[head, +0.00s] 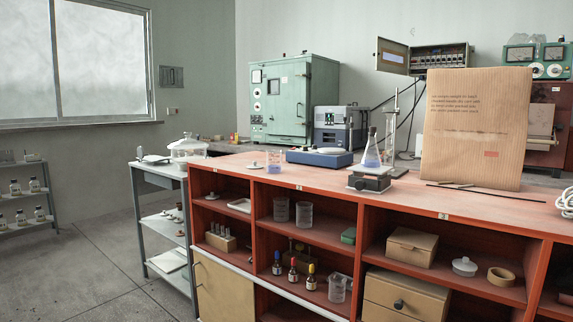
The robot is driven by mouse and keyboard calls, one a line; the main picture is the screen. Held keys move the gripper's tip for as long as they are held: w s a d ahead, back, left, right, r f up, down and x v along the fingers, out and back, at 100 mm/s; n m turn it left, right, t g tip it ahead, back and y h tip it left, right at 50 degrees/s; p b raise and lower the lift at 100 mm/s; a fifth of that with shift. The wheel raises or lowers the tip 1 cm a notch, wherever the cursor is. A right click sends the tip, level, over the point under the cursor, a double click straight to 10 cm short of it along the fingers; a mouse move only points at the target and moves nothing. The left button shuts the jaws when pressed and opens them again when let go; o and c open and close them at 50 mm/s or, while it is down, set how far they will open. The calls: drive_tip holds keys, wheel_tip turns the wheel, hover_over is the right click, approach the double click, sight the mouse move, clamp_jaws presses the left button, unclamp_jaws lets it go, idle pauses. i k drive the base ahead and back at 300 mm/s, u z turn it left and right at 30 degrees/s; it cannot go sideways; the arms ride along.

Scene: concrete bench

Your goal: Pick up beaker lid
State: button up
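A small pale round piece that looks like a lid (255,166) lies flat on the red bench top (300,175) near its left end. A clear beaker (274,161) stands just right of it. My gripper is not in view.
Right of the beaker stand a blue hotplate-like device (320,157) and a conical flask with blue liquid (371,150) on a small stand. A tall cardboard panel (475,125) blocks the back right. Shelves below hold beakers (304,214), bottles and boxes. Floor at left is free.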

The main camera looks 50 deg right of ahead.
sight(254, 166)
drive_tip(key=z, duration=0.9)
drive_tip(key=i, duration=0.85)
drive_tip(key=z, duration=0.95)
